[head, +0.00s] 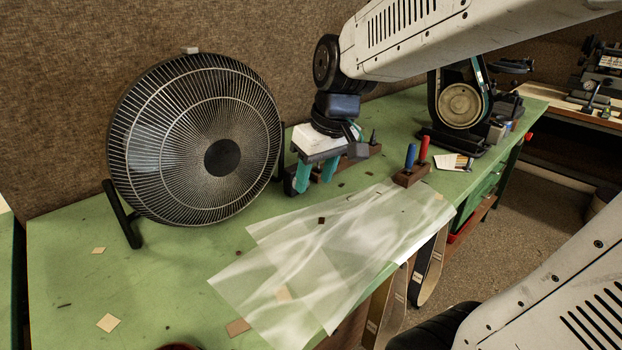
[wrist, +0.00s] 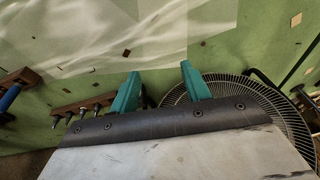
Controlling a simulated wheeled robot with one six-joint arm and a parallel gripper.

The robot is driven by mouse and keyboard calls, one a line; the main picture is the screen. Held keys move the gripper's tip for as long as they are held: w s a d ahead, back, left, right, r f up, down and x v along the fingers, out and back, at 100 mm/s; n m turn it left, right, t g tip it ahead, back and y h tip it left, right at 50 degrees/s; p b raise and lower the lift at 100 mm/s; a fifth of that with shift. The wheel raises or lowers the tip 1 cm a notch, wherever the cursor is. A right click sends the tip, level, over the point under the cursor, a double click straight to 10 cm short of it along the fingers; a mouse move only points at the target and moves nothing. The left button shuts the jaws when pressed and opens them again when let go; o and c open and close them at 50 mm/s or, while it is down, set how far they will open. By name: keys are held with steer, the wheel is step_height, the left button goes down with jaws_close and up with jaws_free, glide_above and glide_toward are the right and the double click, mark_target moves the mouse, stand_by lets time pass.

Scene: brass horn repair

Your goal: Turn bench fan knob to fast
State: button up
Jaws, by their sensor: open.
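The bench fan (head: 195,140) stands on the left of the green bench, a round black wire cage on dark feet. A small pale piece (head: 190,50) sits on top of its cage; I cannot tell whether this is the knob. No speed marking is readable. My gripper (head: 316,176) is open and empty, pointing down above the bench just right of the fan. In the wrist view, my gripper's teal fingers (wrist: 160,72) are apart, and part of the fan cage (wrist: 285,120) shows at right, partly behind the gripper.
Clear sheets (head: 330,255) cover the bench front. A wooden block (head: 411,175) holds a blue and a red handle. Another tool block (wrist: 92,106) lies close behind my gripper. A belt machine (head: 460,105) stands at the back right. Belts hang off the front edge.

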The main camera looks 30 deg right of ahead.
steer(key=w+d+f+t, duration=0.1)
steer(key=w+d+f, duration=0.35)
steer(key=w, duration=0.45)
steer(key=w+d+f+t, duration=0.1)
steer(key=w+d+f, duration=0.3)
steer(key=w+d, duration=0.3)
steer(key=shift+n, duration=0.4)
steer(key=x, duration=0.5)
steer(key=w+x, duration=0.1)
steer(key=x, duration=0.1)
steer(key=shift+w+a+f, duration=0.1)
steer(key=shift+w+a, duration=0.05)
steer(key=shift+a, duration=0.3)
steer(key=c, duration=1)
